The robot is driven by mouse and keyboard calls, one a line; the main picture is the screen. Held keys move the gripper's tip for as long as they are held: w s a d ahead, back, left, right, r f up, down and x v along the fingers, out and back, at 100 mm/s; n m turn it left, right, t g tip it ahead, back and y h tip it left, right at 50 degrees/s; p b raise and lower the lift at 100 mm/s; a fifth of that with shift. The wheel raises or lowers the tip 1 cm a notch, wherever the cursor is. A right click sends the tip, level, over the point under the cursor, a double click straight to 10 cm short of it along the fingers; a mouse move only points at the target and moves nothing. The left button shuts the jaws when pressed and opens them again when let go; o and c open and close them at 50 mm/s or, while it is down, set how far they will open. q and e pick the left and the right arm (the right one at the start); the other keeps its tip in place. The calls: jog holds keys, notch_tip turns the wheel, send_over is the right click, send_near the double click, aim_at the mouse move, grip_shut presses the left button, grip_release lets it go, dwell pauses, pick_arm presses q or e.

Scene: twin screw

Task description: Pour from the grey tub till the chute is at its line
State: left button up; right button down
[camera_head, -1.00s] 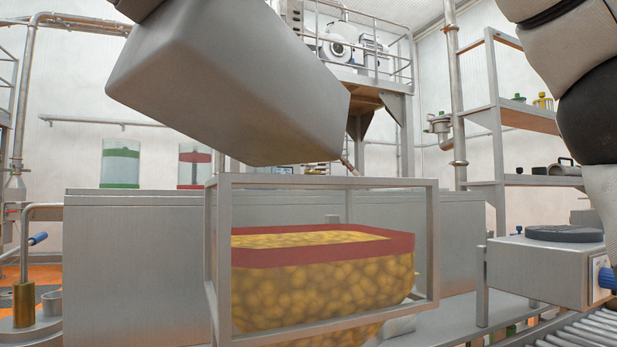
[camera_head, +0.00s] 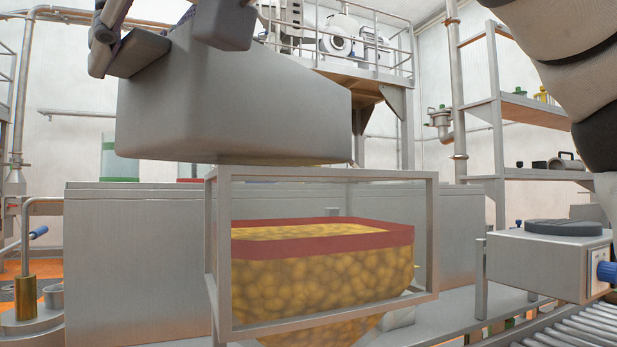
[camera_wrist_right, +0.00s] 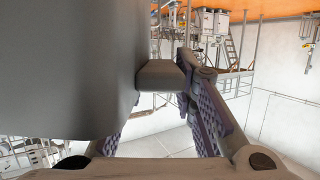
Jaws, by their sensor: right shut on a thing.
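The grey tub (camera_head: 230,110) hangs nearly level above the chute, its lower right end close over the frame's top rim. Its inside is hidden from view. My right gripper (camera_head: 150,40) is shut on the tub's handle at the upper left; the handle (camera_wrist_right: 160,74) also shows between the fingers in the right wrist view. The chute (camera_head: 427,235) is a clear-walled, metal-framed box with a red band (camera_head: 400,240) around it. Yellow-brown lumps (camera_head: 310,285) fill it up to the band; the exact level within the band is hard to tell. My left gripper is out of view.
Grey metal cabinets (camera_head: 135,260) stand behind the chute. A grey box with a dark round top (camera_head: 563,228) and a roller conveyor (camera_head: 585,330) are at the right. Shelving (camera_head: 495,130) stands behind. A brass-based pipe fitting (camera_head: 25,298) is at the left.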

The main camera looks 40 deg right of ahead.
jog(key=shift+r, duration=1.6)
